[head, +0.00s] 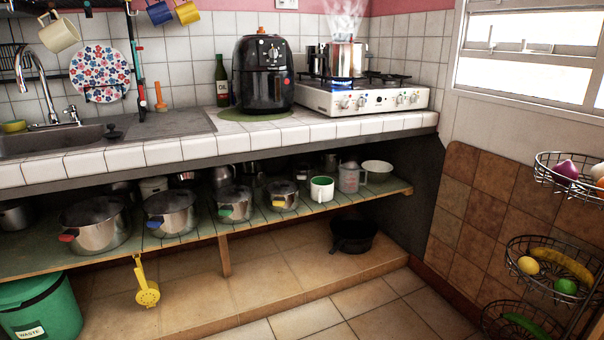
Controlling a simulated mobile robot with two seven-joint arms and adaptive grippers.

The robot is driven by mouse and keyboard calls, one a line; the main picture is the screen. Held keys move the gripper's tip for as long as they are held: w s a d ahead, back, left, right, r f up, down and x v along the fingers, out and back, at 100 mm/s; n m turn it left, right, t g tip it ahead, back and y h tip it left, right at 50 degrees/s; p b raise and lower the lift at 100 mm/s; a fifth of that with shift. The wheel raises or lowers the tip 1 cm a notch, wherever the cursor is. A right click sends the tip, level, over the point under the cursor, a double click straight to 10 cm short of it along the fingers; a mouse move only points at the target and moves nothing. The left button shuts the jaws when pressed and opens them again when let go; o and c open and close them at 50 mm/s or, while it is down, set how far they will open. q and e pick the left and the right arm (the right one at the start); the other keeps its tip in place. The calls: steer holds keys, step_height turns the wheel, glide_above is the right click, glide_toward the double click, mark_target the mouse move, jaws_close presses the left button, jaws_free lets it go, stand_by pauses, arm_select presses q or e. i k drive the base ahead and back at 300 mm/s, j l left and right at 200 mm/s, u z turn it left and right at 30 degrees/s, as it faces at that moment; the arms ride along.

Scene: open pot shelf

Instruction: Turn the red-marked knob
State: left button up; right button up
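A white gas stove (380,100) stands on the tiled counter at the back right, with several small knobs along its front panel. The left pair of knobs (353,103) sits below a lit burner. The right pair of knobs (406,98) is near the stove's right end. The colour marks on the knobs are too small to tell surely which is red. A steaming metal pot (347,58) stands over the blue flame. Neither of my grippers is in view.
A black air fryer (263,75) stands left of the stove, with a green bottle (222,80) beside it. Pots fill the open shelf (310,211) below. Wire fruit baskets (550,265) stand at right. The floor (375,305) in front is clear.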

mark_target(345, 103)
steer(key=i+l+z, duration=0.1)
steer(key=i, duration=0.3)
steer(key=i+l+z, duration=0.1)
steer(key=i+l, duration=0.15)
steer(key=i, duration=0.2)
steer(key=i+l+z, duration=0.1)
steer(key=i, duration=0.3)
steer(key=k+j+z, duration=0.5)
steer(key=j, duration=0.15)
steer(key=i, duration=0.1)
